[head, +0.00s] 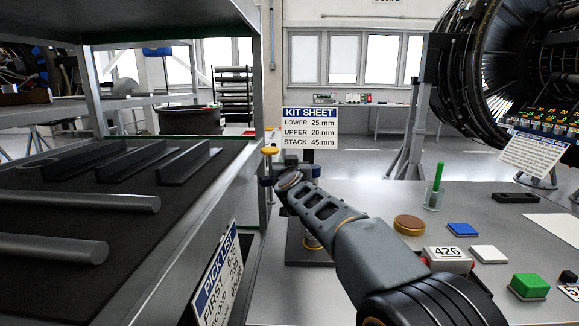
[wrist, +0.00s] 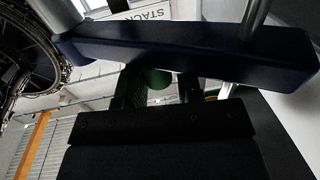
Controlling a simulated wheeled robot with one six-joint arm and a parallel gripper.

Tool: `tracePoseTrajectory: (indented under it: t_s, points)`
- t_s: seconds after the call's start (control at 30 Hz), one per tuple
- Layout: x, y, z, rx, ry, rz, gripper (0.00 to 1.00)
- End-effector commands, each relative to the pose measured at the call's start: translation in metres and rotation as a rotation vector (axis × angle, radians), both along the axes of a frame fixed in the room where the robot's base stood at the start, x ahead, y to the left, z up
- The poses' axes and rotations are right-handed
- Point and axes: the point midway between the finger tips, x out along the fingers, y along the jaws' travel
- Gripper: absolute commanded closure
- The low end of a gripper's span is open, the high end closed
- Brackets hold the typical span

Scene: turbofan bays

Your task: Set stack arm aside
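A dark blue bar (wrist: 190,50), which looks like the stack arm, runs across the top of the wrist view, with metal posts at both ends. A stand with a black base (head: 308,252) is below my gripper.
The kit sheet (head: 310,122) stands behind. A shelf (head: 130,190) with bars and rods is close on the left. On the grey table (head: 370,200) are a brown disc (head: 408,225), a box marked 426 (head: 447,259), a blue block (head: 463,229) and a green block (head: 529,286).

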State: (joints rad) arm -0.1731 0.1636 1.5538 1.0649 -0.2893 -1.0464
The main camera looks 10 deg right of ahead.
Motion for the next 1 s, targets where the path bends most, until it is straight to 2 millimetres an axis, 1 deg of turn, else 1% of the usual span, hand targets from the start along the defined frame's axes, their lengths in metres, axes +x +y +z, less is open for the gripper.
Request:
tracePoseTrajectory:
  t_s: [0.03,0.17,0.43,0.53,0.67,0.8,1.0]
  points:
    - [0.0,0.0,0.0,0.0,-0.001,0.0,0.62]
    - [0.0,0.0,0.001,0.0,-0.002,0.0,0.5]
    - [-0.002,0.0,0.002,0.0,-0.003,-0.001,0.49]
    - [-0.009,0.0,0.003,0.001,-0.004,0.0,0.49]
    - [-0.029,0.002,0.004,0.0,-0.005,0.001,0.49]
    - [-0.059,0.005,0.004,0.001,-0.004,0.002,0.49]
    - [-0.098,0.008,0.005,0.001,-0.004,0.001,0.49]
